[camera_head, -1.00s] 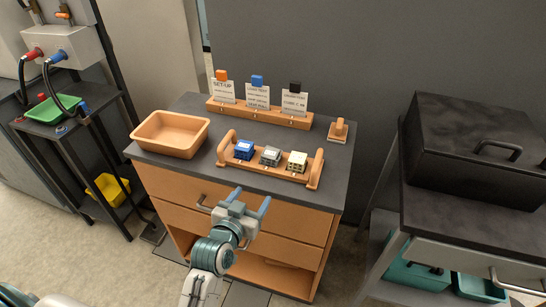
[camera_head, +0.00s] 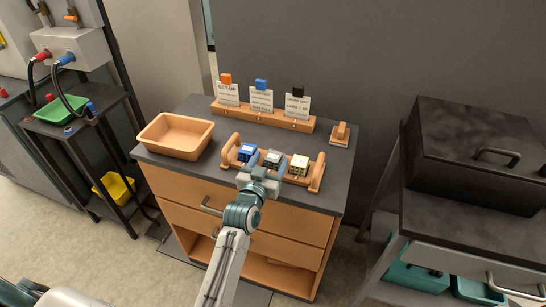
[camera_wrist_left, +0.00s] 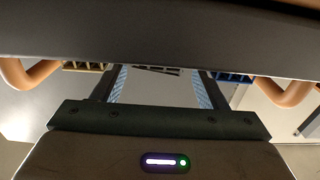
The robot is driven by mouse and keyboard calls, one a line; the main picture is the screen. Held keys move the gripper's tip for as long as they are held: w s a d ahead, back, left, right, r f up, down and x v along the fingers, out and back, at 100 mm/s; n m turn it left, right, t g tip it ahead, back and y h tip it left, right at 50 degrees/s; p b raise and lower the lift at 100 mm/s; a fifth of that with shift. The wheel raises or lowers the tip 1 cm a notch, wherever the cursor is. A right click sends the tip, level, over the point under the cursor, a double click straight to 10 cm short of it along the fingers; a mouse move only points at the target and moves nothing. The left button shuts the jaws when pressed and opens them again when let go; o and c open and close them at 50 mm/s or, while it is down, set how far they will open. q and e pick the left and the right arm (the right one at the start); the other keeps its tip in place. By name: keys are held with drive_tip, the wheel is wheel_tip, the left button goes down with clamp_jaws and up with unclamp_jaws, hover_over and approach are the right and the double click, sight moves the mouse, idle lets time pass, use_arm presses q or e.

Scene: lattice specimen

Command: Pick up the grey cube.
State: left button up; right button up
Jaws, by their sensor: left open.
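The grey cube (camera_head: 271,157) sits in the middle of an orange carrier (camera_head: 316,175) with upright handles, between a blue cube (camera_head: 246,152) and a cream cube (camera_head: 299,165). My left gripper (camera_head: 264,168) is open at the carrier's front side, right by the grey cube, and hides its lower part. In the left wrist view, the two pale-blue finger pads (camera_wrist_left: 160,88) stand apart. A dark-slotted grey piece (camera_wrist_left: 158,70) shows between them, with the cream cube (camera_wrist_left: 82,66) to the left and the blue cube (camera_wrist_left: 232,77) to the right. My right gripper is out of view.
An empty orange bin (camera_head: 176,136) stands on the dark cabinet top at the left. A card rack (camera_head: 262,116) and an orange block (camera_head: 341,132) stand at the back. A black case (camera_head: 470,150) is on the right bench.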

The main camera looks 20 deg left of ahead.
use_arm(q)
drive_tip(key=w, duration=0.2)
drive_tip(key=shift+w, duration=0.4)
drive_tip(key=shift+s, duration=0.1)
drive_tip(key=c, duration=1.1)
drive_tip(key=shift+o, duration=0.2)
